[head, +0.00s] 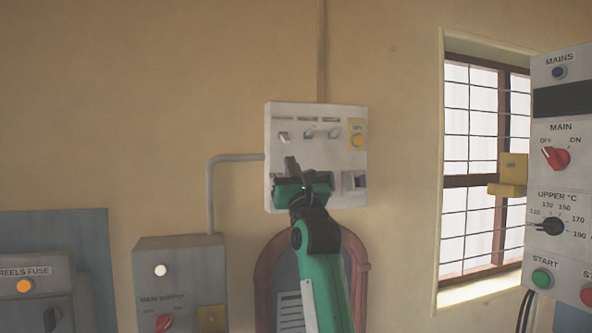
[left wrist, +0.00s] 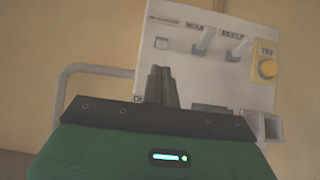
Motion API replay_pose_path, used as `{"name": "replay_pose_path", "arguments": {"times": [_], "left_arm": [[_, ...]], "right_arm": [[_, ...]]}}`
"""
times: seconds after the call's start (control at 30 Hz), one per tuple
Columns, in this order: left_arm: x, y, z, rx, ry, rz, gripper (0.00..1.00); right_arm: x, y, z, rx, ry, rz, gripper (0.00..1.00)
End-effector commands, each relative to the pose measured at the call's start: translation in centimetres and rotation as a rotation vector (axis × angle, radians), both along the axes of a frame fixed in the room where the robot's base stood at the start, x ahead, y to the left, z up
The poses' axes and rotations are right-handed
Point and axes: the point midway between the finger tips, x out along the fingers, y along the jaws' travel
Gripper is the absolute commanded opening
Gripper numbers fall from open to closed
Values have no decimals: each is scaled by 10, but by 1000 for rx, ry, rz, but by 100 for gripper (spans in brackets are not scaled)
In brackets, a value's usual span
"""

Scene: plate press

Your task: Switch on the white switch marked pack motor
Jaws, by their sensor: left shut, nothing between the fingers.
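A pale switch panel (head: 274,113) hangs on the wall and also shows in the left wrist view (left wrist: 150,30). Its top row has a small left switch (head: 284,137), two lever switches (left wrist: 205,40) (left wrist: 238,48) and a yellow button (head: 357,141). The labels are too small or blurred for me to tell which switch is marked pack motor. My left gripper (head: 291,164) is shut and empty, in front of the panel's lower left part. Its fingers (left wrist: 160,85) point up below the top row. It hides part of the lower row; contact cannot be told. My right gripper is out of view.
A grey conduit (head: 211,185) runs left of the panel to a grey box (head: 180,260) with a white lamp and red knob. A control panel (head: 560,200) stands at the right by a barred window (head: 470,160). The wall above the switch panel is mostly clear.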

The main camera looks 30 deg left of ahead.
Motion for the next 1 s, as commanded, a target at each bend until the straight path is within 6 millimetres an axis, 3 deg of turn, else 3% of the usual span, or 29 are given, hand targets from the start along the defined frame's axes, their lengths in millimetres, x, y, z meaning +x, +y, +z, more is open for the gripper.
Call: {"name": "replay_pose_path", "arguments": {"times": [0.03,0.23,0.73,1.0], "left_arm": [[5,6,11,0,0,0,0],[17,19,23,0,-1,-1,0],[20,23,25,0,1,-1,0],[19,34,29,-32,29,2,0]], "right_arm": [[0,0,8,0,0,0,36],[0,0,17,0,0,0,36],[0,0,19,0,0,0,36],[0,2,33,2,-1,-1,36]]}}
